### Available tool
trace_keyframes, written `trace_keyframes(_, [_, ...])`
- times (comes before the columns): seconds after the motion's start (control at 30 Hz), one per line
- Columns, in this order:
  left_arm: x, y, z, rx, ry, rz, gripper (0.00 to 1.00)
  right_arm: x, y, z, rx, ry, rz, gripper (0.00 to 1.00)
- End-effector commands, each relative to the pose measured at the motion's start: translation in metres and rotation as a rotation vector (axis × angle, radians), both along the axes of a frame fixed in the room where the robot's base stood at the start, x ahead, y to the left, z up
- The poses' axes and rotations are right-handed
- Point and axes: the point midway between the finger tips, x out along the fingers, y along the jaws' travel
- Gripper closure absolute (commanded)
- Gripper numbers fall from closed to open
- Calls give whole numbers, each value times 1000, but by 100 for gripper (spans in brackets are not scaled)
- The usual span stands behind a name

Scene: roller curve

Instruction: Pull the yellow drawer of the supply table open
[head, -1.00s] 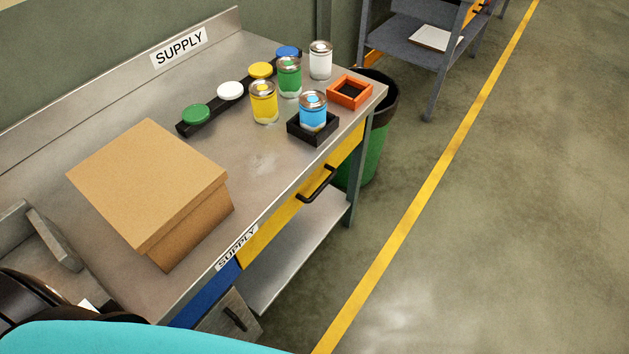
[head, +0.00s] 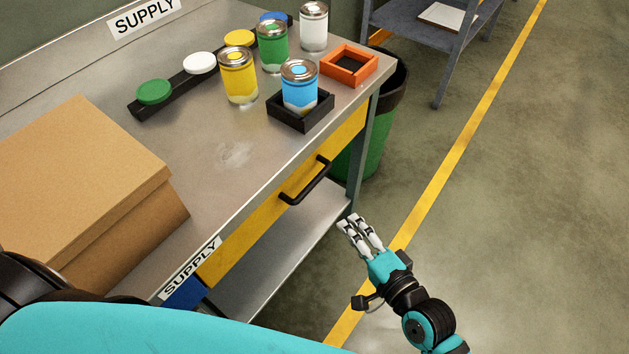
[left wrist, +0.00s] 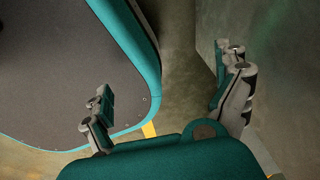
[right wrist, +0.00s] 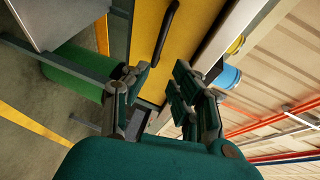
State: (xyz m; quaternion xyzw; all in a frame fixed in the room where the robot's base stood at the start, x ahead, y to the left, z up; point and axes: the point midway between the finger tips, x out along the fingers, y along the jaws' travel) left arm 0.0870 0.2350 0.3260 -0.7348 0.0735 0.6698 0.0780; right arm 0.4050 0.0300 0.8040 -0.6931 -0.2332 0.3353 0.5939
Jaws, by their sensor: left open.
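The supply table (head: 232,150) fills the left of the head view. Its yellow drawer (head: 250,234) is shut, flush with the table front, and has a black bar handle (head: 306,181). In the right wrist view the yellow drawer (right wrist: 192,22) and its handle (right wrist: 166,34) show ahead of the fingers. My right gripper (head: 361,232) is open and empty, in front of the table, to the right of and below the handle, apart from it. It also shows in the right wrist view (right wrist: 158,92). My left gripper (left wrist: 166,100) is open and empty in the left wrist view; the head view hides it.
On the table stand a cardboard box (head: 75,180), several jars, a black tray (head: 300,118) and an orange tray (head: 368,57). A blue drawer (head: 186,294) is left of the yellow one. A green bin (head: 370,150) stands behind the table's right end. Floor at right is clear.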

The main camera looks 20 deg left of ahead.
Motion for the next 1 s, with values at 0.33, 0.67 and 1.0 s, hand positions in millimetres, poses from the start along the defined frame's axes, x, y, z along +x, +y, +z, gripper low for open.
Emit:
trace_keyframes(0.33, [-11, 1, -1, 2, 17, 0, 0, 46, 49, -12, -2, -4, 0, 75])
trace_keyframes(0.67, [4, -1, -4, -1, -7, 0, 0, 92, 98, -26, -4, -3, -1, 75])
trace_keyframes(1.0, [2, 0, -7, -1, -4, -1, 0, 112, 120, -32, -6, -3, -1, 75])
